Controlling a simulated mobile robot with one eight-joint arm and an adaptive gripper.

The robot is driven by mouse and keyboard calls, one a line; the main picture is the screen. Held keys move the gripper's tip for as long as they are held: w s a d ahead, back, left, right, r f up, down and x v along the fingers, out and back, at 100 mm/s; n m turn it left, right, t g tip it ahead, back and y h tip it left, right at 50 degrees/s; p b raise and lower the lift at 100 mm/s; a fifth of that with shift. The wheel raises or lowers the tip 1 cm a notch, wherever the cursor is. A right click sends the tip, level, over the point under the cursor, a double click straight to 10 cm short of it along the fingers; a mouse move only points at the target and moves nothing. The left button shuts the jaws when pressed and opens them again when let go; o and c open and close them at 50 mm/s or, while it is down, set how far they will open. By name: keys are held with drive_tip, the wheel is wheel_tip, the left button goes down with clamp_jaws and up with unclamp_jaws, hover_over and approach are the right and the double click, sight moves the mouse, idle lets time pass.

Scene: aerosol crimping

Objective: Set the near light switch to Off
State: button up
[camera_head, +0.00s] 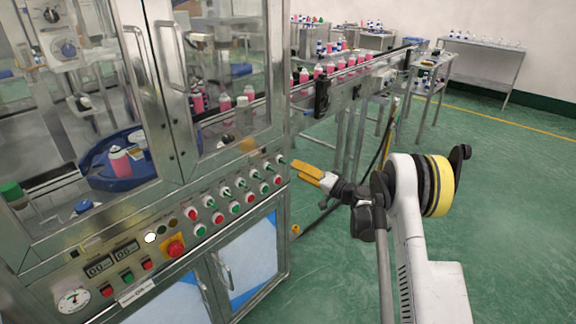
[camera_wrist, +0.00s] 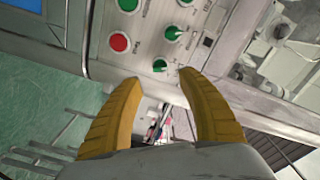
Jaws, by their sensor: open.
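A control panel (camera_head: 232,200) on the front of the machine cabinet carries a row of green-and-white rotary switches, with red and green buttons below. I cannot read the labels, so I cannot tell which one is the near light switch. The switch at the right end (camera_head: 281,159) is closest to my gripper (camera_head: 297,170), which is just right of the panel's edge and apart from it. In the wrist view, a green rotary switch (camera_wrist: 172,33) lies beyond the yellow fingers, which are spread with nothing between them.
A red emergency button on a yellow plate (camera_head: 175,247) and a pressure gauge (camera_head: 72,299) are further left on the panel. The cabinet's glass doors (camera_head: 160,90) rise above it. A conveyor (camera_head: 345,78) with pink bottles runs behind.

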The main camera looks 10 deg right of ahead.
drive_tip(key=v, duration=0.4)
drive_tip(key=s+a+r+n+g+h, duration=0.1)
drive_tip(key=s+a+r+g, duration=0.25)
drive_tip(key=a+r, duration=0.35)
drive_tip(key=s+a+r+n+g+h, duration=0.3)
drive_tip(key=s+r, duration=0.4)
drive_tip(key=s, duration=0.6)
drive_tip(key=s+d+f+h, duration=0.1)
drive_tip(key=s+h, duration=0.2)
drive_tip(key=s, duration=1.1)
drive_tip(key=s+d+f+h, duration=0.1)
drive_tip(key=s+d+h, duration=0.1)
drive_tip(key=s, duration=1.2)
drive_tip(key=shift+f+n+g+h, duration=0.3)
drive_tip(key=shift+g+h, duration=0.15)
drive_tip(key=shift+h, duration=0.35)
